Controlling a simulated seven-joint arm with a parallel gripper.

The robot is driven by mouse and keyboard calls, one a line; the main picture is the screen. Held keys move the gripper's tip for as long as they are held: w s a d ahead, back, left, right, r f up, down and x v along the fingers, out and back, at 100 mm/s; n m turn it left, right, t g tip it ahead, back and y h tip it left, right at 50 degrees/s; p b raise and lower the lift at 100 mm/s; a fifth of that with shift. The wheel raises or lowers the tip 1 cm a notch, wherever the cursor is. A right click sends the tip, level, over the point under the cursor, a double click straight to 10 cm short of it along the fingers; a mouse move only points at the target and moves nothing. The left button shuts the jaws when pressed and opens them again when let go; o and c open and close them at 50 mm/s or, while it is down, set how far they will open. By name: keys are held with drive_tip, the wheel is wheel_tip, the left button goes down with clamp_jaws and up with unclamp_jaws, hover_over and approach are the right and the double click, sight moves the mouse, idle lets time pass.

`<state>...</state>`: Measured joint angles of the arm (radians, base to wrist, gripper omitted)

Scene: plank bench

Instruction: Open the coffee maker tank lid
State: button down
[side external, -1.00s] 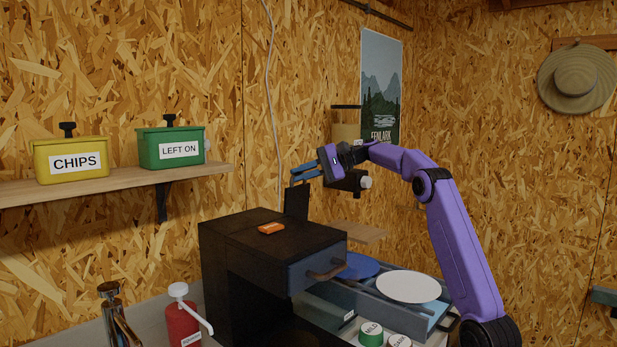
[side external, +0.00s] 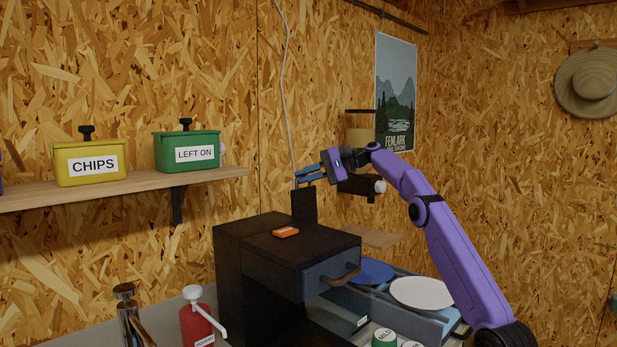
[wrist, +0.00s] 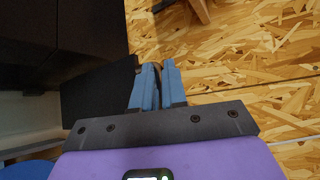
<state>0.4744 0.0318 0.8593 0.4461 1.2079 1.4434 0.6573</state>
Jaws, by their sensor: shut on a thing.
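The coffee maker (side external: 248,265) is a boxy black machine on the bench, with a blue-grey front block and dark handle (side external: 342,276). Its tank lid (side external: 304,208), a flat dark panel, stands roughly upright at the back of the top. In the wrist view a dark panel that looks like the lid (wrist: 92,98) lies left of my fingers. My gripper (side external: 300,179) has its blue fingers closed at the lid's upper edge; in the wrist view the fingertips (wrist: 152,70) are close together. The exact grip point is hidden.
A small orange item (side external: 285,232) lies on the machine's top. A rack with a blue plate (side external: 372,271) and a white plate (side external: 421,293) stands to the right. A red pump bottle (side external: 196,325) is in front. A shelf (side external: 130,187) holds labelled bins. A dark wall fixture is behind my wrist.

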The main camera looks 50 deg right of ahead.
drive_tip(key=shift+w+a+f, duration=0.2)
drive_tip(key=shift+w+f, duration=0.05)
drive_tip(key=shift+f, duration=0.4)
drive_tip(key=c, duration=1.2)
unclamp_jaws()
drive_tip(key=shift+d, duration=0.1)
drive_tip(key=v, duration=0.8)
drive_tip(key=shift+w+r, duration=0.1)
drive_tip(key=shift+r, duration=0.25)
